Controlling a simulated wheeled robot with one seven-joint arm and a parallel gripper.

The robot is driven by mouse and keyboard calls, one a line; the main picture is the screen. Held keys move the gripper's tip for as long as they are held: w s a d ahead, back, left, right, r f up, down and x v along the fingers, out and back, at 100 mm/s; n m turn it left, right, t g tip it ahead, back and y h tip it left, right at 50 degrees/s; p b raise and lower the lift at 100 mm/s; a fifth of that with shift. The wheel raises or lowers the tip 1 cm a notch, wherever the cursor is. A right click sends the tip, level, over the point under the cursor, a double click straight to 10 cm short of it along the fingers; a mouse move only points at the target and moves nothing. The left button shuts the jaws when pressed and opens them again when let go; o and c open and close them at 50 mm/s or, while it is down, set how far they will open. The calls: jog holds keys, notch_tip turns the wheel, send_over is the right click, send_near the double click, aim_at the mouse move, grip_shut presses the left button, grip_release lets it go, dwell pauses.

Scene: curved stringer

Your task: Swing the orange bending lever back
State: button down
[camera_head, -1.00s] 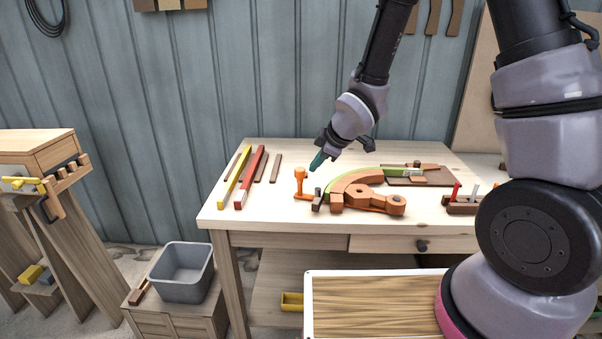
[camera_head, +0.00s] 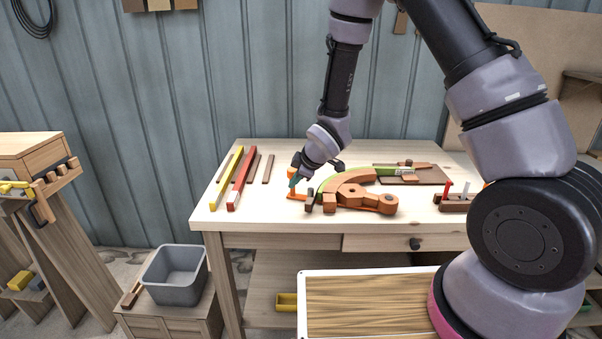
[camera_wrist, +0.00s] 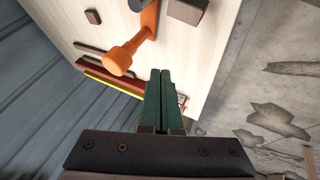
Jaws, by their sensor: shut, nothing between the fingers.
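The orange bending lever shows in the wrist view as an orange knob (camera_wrist: 117,60) on a stem joined to a flat orange arm (camera_wrist: 149,19). In the head view my gripper covers part of the lever, and its orange end (camera_head: 297,194) shows at the left of the curved bending form (camera_head: 350,190). A green strip (camera_head: 328,181) lies along the form's outer curve. My gripper (camera_head: 294,183) is shut and empty, its green fingertips (camera_wrist: 161,74) beside the knob, to its right in the wrist view. I cannot tell whether they touch it.
Yellow (camera_head: 227,178) and red (camera_head: 240,180) bars lie on the bench's left. A dark board (camera_head: 430,176) with tools lies behind the form at right. A small rack (camera_head: 455,204) stands near the right front. A grey bin (camera_head: 175,275) stands below left.

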jog(key=w, duration=0.4)
jog(key=shift+d+r, duration=0.1)
